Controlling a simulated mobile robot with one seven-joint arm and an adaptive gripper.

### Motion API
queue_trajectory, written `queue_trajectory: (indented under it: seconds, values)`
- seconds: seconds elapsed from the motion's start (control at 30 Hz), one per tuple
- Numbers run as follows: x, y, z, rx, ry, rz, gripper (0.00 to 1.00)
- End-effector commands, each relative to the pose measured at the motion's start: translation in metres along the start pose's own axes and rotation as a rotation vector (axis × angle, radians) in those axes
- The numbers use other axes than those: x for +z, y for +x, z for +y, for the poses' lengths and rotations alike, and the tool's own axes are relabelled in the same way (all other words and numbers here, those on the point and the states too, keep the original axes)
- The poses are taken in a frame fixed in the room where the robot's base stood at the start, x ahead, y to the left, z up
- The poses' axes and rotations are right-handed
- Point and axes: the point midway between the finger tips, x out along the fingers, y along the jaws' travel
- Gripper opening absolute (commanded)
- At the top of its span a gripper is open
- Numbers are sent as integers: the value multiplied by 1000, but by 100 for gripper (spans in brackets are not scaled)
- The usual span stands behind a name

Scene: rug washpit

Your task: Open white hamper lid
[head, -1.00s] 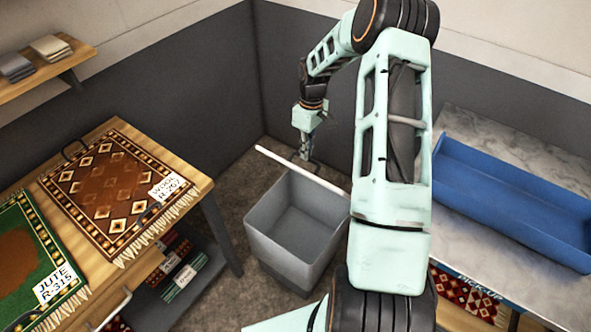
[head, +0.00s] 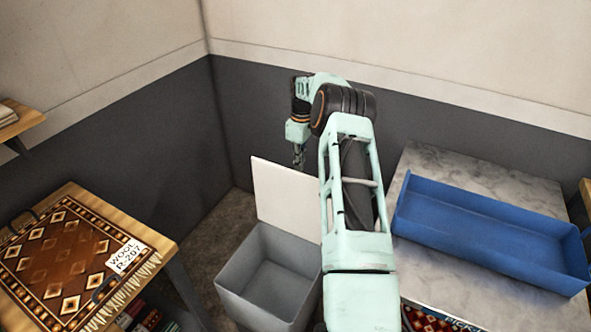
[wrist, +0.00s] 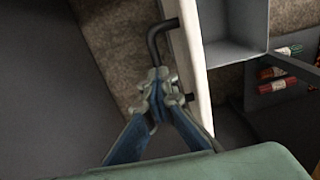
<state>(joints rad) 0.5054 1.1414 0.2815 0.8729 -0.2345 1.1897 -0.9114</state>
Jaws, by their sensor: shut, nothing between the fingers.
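The hamper is a grey open-topped bin (head: 268,275) on the floor, with its inside showing empty in the head view. Its white lid (head: 285,195) stands raised at the back edge, broad face toward me. The lid shows almost edge-on in the wrist view (wrist: 192,65), with a black bar handle (wrist: 156,38) on its outer side. My gripper (head: 298,160) is behind the lid, its tip partly hidden in the head view. In the wrist view my gripper (wrist: 158,82) is shut, its fingertips at the handle's lower part; whether they touch it I cannot tell.
A wooden table with a patterned rug (head: 65,260) stands at the left. A marble-topped counter (head: 440,165) with a blue tray (head: 490,230) stands at the right. Dark grey walls (head: 150,130) close in behind the hamper. Rolled items (wrist: 285,70) lie on a shelf nearby.

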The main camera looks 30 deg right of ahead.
Motion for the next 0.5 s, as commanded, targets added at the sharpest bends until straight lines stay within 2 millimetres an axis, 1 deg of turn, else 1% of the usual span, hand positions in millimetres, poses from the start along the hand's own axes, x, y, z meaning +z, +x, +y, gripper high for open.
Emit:
queue_trajectory:
  seconds: [0.03,0.23,0.5]
  values:
    - [6,25,-10,-40,-2,-22,0]
    - [5,26,-4,-42,-3,-22,0]
    - [4,25,-2,-44,-3,-21,0]
